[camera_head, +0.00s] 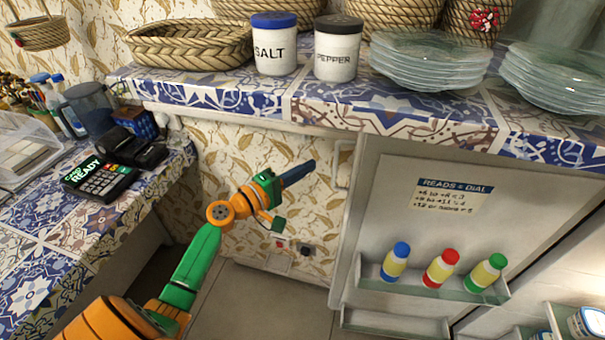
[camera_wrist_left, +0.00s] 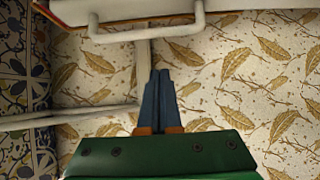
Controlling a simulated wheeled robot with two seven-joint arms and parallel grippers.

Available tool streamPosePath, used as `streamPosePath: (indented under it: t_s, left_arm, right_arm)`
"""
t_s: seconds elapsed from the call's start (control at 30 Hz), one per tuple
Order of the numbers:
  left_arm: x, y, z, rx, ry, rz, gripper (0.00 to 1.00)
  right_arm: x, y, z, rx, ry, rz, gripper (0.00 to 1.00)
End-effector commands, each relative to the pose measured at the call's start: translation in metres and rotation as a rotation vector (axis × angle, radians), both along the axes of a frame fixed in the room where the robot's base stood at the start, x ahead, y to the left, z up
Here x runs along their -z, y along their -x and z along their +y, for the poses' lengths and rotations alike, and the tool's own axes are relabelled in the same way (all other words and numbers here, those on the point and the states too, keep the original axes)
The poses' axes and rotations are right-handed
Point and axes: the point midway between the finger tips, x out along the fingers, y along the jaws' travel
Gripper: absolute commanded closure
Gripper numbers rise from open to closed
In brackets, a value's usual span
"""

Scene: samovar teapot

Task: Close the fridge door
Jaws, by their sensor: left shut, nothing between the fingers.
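The fridge door (camera_head: 385,215) stands open below the tiled counter, its inner side facing me. A note reading "READS = DIAL" is on it, and a door shelf (camera_head: 430,292) holds bottles with blue, red and green caps. A pale handle (camera_head: 343,165) shows at the door's left edge, and a pale bar handle also shows at the top of the left wrist view (camera_wrist_left: 145,32). My left gripper (camera_head: 312,164) is shut and empty, just left of the door edge. In the left wrist view its fingertips (camera_wrist_left: 158,74) point toward the handle, apparently apart from it. My right gripper is out of view.
The tiled counter (camera_head: 220,97) overhangs above my gripper, with salt and pepper jars (camera_head: 337,50), baskets and stacked glass plates (camera_head: 430,62). A side counter (camera_head: 60,235) at left holds a card terminal (camera_head: 100,178). Open floor (camera_head: 235,300) lies below. Fridge contents show at lower right.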

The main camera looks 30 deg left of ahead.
Motion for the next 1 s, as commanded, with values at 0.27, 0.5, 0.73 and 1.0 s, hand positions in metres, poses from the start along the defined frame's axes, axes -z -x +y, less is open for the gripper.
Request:
streamPosePath:
  t_s: [0.27,0.5,0.73,1.0]
  left_arm:
    - [0.000,-0.053,-0.017,-0.001,0.000,0.000,1.00]
    - [-0.002,-0.031,-0.036,0.001,-0.003,0.004,1.00]
    - [0.001,-0.022,-0.041,-0.001,-0.003,0.002,1.00]
    - [0.001,-0.023,-0.041,-0.001,-0.003,0.002,1.00]
  right_arm:
    - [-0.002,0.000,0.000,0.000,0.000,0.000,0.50]
    - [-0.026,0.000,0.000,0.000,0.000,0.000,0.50]
    - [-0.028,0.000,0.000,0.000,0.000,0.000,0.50]
    - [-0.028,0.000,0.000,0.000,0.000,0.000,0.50]
